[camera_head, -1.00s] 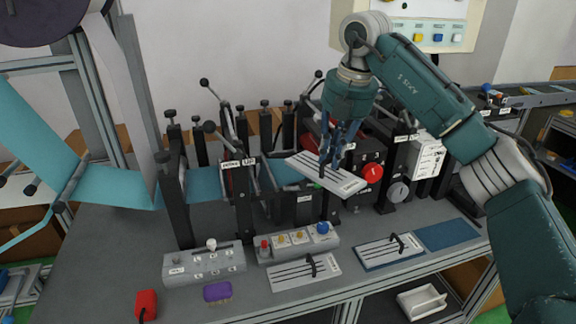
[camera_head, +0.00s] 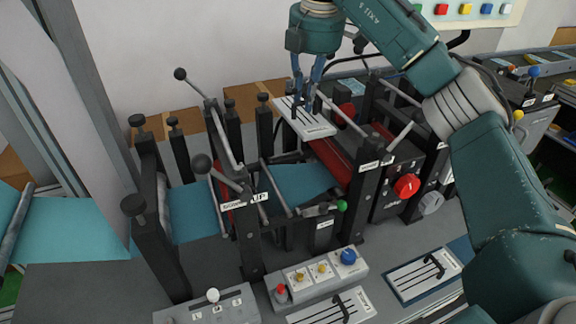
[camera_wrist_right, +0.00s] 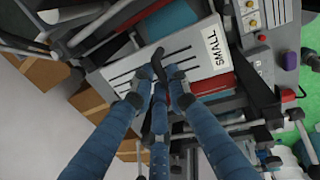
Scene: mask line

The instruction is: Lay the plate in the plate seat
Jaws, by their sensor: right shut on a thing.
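My right gripper (camera_head: 302,92) is shut on the black handle of a white plate (camera_head: 312,128) with dark slots. The plate is held up, tilted, above the rear of the black machine, near its red roller (camera_head: 333,165). In the right wrist view the gripper (camera_wrist_right: 158,88) closes on the handle, and the plate (camera_wrist_right: 185,52) carries a label reading SMALL. A plate seat cannot be picked out for certain; the plate and arm cover part of the machine. My left gripper is not in view.
Black posts and levers with ball knobs (camera_head: 202,164) stand left of the held plate. Teal web (camera_head: 300,182) runs through the machine. Two similar plates lie on the bench, one at the front (camera_head: 332,310) and one at right (camera_head: 424,274). A button box (camera_head: 318,278) stands in front.

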